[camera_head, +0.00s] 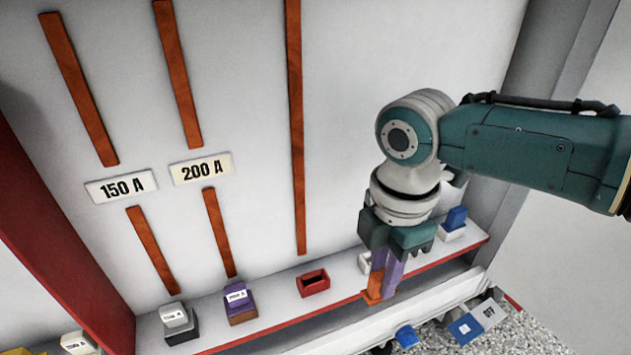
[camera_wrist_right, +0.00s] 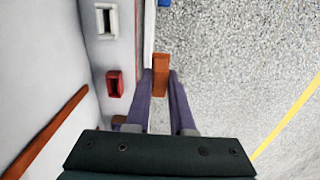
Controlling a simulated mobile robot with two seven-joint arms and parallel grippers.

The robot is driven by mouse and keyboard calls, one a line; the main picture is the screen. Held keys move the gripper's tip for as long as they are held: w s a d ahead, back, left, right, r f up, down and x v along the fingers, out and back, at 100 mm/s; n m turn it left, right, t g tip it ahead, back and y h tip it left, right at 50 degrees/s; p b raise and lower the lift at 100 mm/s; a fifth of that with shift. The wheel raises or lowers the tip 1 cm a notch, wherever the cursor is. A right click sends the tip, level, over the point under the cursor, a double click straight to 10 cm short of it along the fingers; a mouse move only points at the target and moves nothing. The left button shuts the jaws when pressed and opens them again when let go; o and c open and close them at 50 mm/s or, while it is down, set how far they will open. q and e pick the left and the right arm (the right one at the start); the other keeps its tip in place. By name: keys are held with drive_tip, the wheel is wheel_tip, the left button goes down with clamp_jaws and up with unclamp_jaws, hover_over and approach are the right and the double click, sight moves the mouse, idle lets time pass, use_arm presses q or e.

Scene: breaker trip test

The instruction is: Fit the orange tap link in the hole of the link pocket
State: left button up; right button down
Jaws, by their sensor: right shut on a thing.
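My right gripper (camera_head: 384,286) is shut on the orange tap link (camera_head: 374,284), which hangs between its purple fingers near the shelf's front edge. In the right wrist view the link (camera_wrist_right: 160,76) shows between the fingertips (camera_wrist_right: 161,84). A small red pocket (camera_head: 313,283) with a dark hole in its top stands on the shelf, left of the link and apart from it. The red pocket also shows in the right wrist view (camera_wrist_right: 114,84), left of the fingers. My left gripper is not in view.
A pale slotted holder (camera_wrist_right: 105,19) is beyond the red pocket. The wall panel (camera_head: 345,110) rises behind.

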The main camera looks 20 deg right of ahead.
use_arm(q)
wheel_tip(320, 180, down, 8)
drive_tip(key=b, duration=0.5)
drive_tip(key=shift+b, duration=0.4)
use_arm(e)
drive_tip(key=w+d+r, duration=0.5)
drive_tip(key=w, duration=0.4)
drive_tip(key=shift+r, duration=0.15)
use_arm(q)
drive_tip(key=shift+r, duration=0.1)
use_arm(e)
drive_tip(key=shift+s+a, duration=0.1)
use_arm(q)
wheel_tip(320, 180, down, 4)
drive_tip(key=b, duration=0.4)
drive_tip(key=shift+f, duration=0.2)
use_arm(e)
wheel_tip(320, 180, down, 6)
drive_tip(key=shift+r, duration=0.1)
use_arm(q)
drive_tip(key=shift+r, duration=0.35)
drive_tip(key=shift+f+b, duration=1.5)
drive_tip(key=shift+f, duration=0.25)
use_arm(e)
drive_tip(key=shift+f, duration=1.9)
